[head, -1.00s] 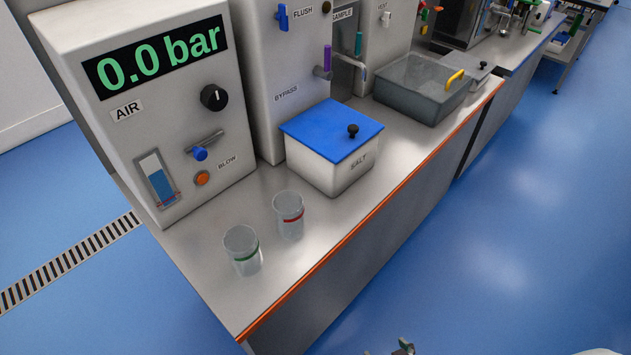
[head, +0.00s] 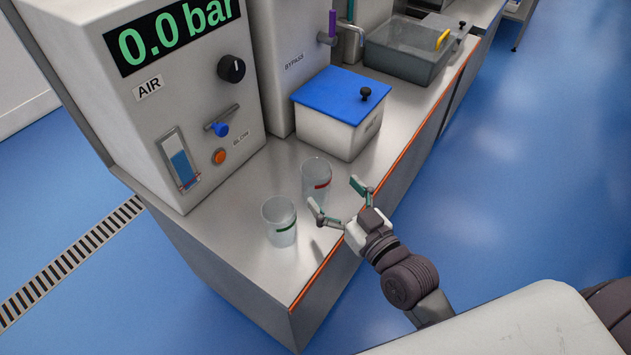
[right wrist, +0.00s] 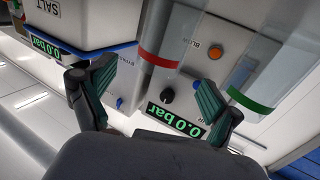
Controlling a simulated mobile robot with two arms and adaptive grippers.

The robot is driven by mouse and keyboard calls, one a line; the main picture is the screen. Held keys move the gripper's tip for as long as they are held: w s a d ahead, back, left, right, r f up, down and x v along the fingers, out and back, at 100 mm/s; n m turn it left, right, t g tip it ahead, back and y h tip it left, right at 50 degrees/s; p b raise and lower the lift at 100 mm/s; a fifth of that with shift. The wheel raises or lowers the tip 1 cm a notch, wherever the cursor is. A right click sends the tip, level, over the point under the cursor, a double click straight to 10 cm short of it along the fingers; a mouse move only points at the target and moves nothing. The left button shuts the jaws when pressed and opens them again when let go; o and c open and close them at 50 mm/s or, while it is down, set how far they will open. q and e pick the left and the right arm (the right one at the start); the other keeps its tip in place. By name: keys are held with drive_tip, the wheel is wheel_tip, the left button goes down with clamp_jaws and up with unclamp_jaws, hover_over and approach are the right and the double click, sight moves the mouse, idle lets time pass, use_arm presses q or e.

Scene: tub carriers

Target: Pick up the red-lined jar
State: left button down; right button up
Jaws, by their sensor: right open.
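The red-lined jar (head: 316,180) is a clear jar with a red band, upright on the steel counter. It also shows in the right wrist view (right wrist: 165,38), ahead of the fingers and between them. My right gripper (head: 335,198) is open and empty at the counter's front edge, its fingers spread toward the jar. In the right wrist view the right gripper (right wrist: 155,98) has one green-padded finger on each side of the picture. The green-lined jar (head: 280,222) stands left of the red-lined one, close to the left fingertip in the head view. My left gripper is out of view.
A white salt box (head: 325,132) with a blue lid (head: 340,95) stands behind the red-lined jar. The air panel (head: 190,110) reads 0.0 bar at the left. A grey tub (head: 400,62) is farther back. Bare counter (head: 235,235) lies left of the jars.

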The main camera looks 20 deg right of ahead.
sight(324, 181)
drive_tip(key=x, duration=0.7)
drive_tip(key=shift+s+p, duration=0.1)
drive_tip(key=shift+p, duration=0.3)
drive_tip(key=shift+s, duration=0.1)
drive_tip(key=shift+r, duration=0.1)
drive_tip(key=c, duration=1.3)
